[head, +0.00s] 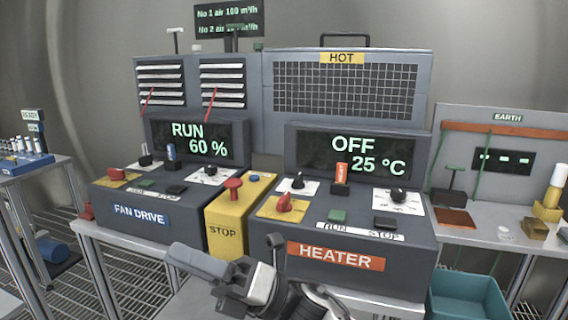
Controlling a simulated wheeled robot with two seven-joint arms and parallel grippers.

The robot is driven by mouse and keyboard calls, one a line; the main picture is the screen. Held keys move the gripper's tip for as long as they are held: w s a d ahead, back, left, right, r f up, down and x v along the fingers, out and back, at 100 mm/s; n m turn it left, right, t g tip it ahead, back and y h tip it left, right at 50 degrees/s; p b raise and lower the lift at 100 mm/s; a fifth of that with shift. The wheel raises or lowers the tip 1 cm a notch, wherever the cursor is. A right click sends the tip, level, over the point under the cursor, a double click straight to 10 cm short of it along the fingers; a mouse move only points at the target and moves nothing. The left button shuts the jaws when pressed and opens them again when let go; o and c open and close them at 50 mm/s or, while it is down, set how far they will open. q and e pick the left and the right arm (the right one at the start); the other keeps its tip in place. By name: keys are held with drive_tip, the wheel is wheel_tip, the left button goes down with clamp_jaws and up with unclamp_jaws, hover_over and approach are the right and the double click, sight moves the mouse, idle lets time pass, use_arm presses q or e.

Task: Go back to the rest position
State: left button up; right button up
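My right gripper (235,262) is low in the middle of the head view, in front of the yellow stop box and the heater console. It seems to touch neither. I see no object held in it, but its angle hides whether the fingers are apart. My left gripper is not in view. The fan drive console (140,217) reads RUN 60 %. The heater console (268,263) reads OFF 25 °C.
The yellow stop box (226,238) with a red button (233,183) stands between the consoles. A teal bin (465,297) is at the lower right. A side bench with an EARTH panel (500,117) is at right, and a table with vials (30,147) at left.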

drive_tip(key=w+d+f+m+t+h, duration=0.2)
drive_tip(key=d+f+m+t+h, duration=0.65)
drive_tip(key=m, duration=0.65)
drive_tip(key=w+d+f+m+t+h, duration=0.1)
drive_tip(key=d+f+m+t+h, duration=0.4)
drive_tip(key=f+m+t, duration=0.7)
drive_tip(key=s+d+f+m+g+h, duration=0.8)
drive_tip(key=s+d+f+m, duration=0.6)
drive_tip(key=s+f, duration=0.2)
drive_tip(key=shift+d+f+m, duration=0.15)
drive_tip(key=shift+d+m, duration=0.05)
drive_tip(key=shift+m, duration=0.2)
drive_tip(key=shift+g, duration=0.25)
